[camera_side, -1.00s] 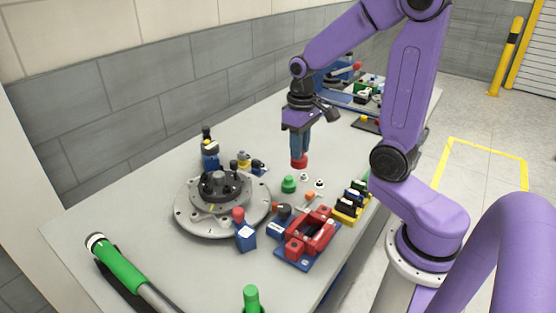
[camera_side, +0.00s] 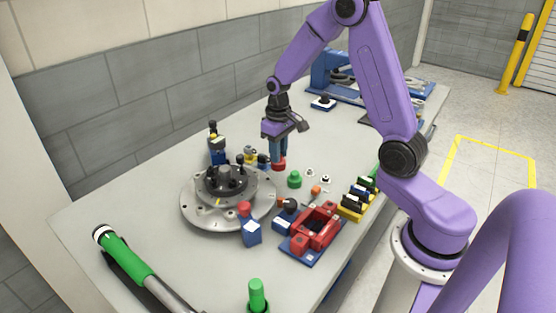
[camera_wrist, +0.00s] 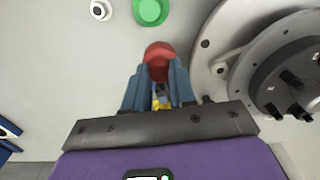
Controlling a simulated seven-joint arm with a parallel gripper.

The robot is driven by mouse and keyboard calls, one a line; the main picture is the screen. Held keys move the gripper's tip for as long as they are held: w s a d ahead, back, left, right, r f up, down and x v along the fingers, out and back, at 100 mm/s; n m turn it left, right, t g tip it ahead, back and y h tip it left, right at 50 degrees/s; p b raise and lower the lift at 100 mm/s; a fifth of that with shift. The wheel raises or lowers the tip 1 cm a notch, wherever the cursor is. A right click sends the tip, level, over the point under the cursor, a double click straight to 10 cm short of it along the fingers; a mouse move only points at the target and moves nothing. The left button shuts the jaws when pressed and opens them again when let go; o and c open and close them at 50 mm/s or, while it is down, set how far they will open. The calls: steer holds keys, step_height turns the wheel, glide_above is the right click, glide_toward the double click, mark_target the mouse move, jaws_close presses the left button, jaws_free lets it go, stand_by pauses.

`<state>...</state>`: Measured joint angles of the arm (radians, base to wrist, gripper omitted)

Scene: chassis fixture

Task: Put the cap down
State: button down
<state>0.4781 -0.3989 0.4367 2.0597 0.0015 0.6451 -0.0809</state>
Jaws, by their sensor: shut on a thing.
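My gripper (camera_side: 278,153) is shut on a red cap (camera_side: 279,164), which sits between the blue fingertips. In the side view the cap is low over the table, just right of the round fixture; I cannot tell whether it touches the table. In the wrist view the red cap (camera_wrist: 158,58) shows at the tips of my gripper (camera_wrist: 158,82). A green cap (camera_side: 294,179) stands on the table close by, and it also shows at the top of the wrist view (camera_wrist: 151,10).
The round grey fixture (camera_side: 196,207) with dark studs is beside the gripper. Small white pieces (camera_side: 310,173) lie to the right. A red and blue clamp (camera_side: 318,229), a yellow rack (camera_side: 350,213) and a green-handled tool (camera_side: 123,254) are nearer the camera. Bare table (camera_side: 335,135) lies behind.

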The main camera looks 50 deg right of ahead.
mark_target(280, 166)
steer(key=shift+w+f, duration=0.1)
steer(key=shift+f, duration=1.55)
steer(key=shift+f, duration=0.15)
steer(key=c, duration=0.9)
jaws_free()
steer(key=shift+c, duration=0.2)
